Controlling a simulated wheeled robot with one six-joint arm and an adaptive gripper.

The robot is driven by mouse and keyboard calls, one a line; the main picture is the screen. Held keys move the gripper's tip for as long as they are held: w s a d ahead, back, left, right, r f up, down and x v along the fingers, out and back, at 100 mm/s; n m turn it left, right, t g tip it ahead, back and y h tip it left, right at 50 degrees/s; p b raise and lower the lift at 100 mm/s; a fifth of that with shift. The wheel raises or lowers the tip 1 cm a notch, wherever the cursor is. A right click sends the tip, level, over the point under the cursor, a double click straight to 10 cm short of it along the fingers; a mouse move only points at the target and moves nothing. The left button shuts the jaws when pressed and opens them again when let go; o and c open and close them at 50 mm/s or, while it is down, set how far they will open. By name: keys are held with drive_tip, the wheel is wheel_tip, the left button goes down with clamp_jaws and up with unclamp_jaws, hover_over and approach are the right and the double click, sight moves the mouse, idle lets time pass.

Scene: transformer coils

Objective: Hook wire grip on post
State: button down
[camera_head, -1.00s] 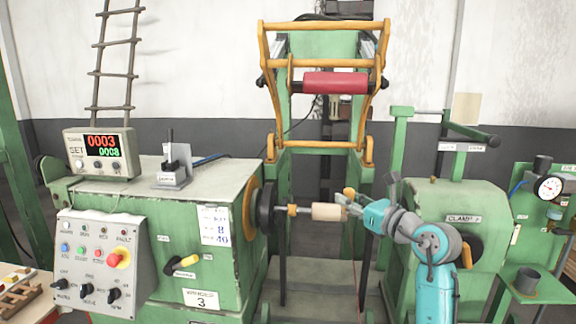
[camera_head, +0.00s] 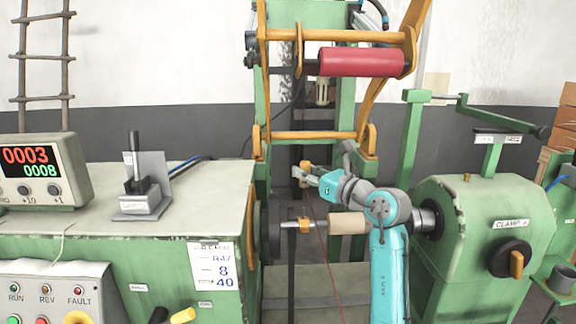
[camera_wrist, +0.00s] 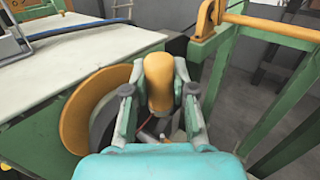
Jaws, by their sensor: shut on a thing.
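The wire grip (camera_wrist: 158,82) has a rounded orange handle and is held upright between the two fingers of my gripper (camera_wrist: 156,100). In the head view, my gripper (camera_head: 303,178) is shut on its small orange handle (camera_head: 306,168), behind and above the shaft with the wooden core (camera_head: 347,223). A thin red wire (camera_head: 324,245) hangs down below the gripper; a short piece shows under the grip in the wrist view. The lower end of the grip is mostly hidden by my fingers. I cannot tell for certain which part is the post.
A green winding machine (camera_head: 110,250) with a counter (camera_head: 38,170) stands left. The clamp housing (camera_head: 480,235) stands right. A yellow frame with a red roller (camera_head: 361,62) rises behind. An orange-rimmed disc (camera_wrist: 95,105) lies left of the grip in the wrist view.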

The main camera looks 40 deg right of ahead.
drive_tip(key=shift+w+f, duration=0.15)
drive_tip(key=shift+f, duration=2.3)
drive_tip(key=shift+f, duration=2.4)
drive_tip(key=c, duration=0.9)
unclamp_jaws()
drive_tip(key=shift+o, duration=0.2)
drive_tip(key=s+d, duration=0.1)
drive_tip(key=s, duration=1.1)
drive_tip(key=shift+d+f, duration=0.15)
drive_tip(key=shift+d, duration=0.05)
